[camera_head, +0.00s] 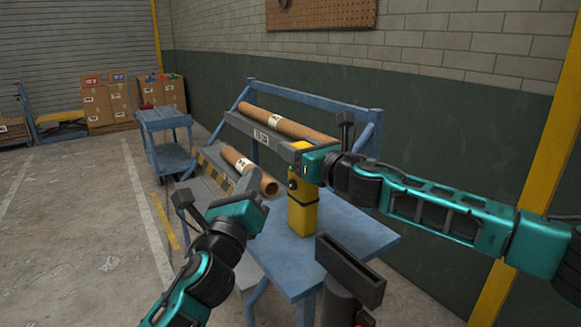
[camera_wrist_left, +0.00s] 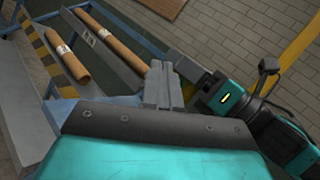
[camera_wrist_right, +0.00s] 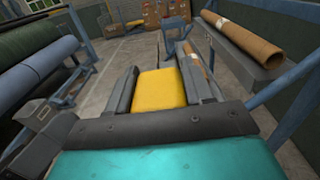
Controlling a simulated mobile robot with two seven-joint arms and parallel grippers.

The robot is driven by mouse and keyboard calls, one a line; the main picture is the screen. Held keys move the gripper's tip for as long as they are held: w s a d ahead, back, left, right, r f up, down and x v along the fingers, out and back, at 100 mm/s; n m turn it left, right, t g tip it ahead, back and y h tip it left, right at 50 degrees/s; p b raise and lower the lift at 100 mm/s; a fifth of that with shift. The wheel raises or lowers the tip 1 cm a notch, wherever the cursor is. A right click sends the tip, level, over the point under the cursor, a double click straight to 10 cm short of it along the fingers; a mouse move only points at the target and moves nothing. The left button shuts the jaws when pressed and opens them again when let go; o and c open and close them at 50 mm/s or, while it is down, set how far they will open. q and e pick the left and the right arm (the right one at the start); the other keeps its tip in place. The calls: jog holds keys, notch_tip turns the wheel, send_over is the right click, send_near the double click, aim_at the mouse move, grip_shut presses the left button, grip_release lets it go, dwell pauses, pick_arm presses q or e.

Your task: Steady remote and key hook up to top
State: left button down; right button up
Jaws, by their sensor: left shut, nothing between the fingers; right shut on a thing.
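In the right wrist view the yellow remote (camera_wrist_right: 160,88) sits between the two fingers. My left gripper (camera_head: 247,184) is left of the remote, apart from it, in front of a cardboard tube end. In the left wrist view its fingers (camera_wrist_left: 160,85) are together and empty. I cannot make out a key or a hook. Whether the remote touches the table is unclear.
A blue frame (camera_head: 300,98) behind carries two cardboard tubes, an upper one (camera_head: 285,124) and a lower one (camera_head: 250,170). A blue cart (camera_head: 163,122) and cardboard boxes (camera_head: 97,105) stand farther left. The left floor is open.

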aim_at(292, 166)
dwell(0.7)
pick_arm(q)
jog(key=s+a, duration=0.2)
jog(key=a, duration=0.1)
jog(key=shift+a+f, duration=0.1)
jog(key=shift+a, duration=0.05)
jog(key=w+d, duration=0.5)
jog(key=d, duration=0.2)
dwell(0.6)
jog(key=shift+w+d, duration=0.1)
jog(key=shift+d, duration=0.1)
dwell(1.8)
jog(key=shift+w+d, duration=0.2)
jog(key=shift+d, duration=0.05)
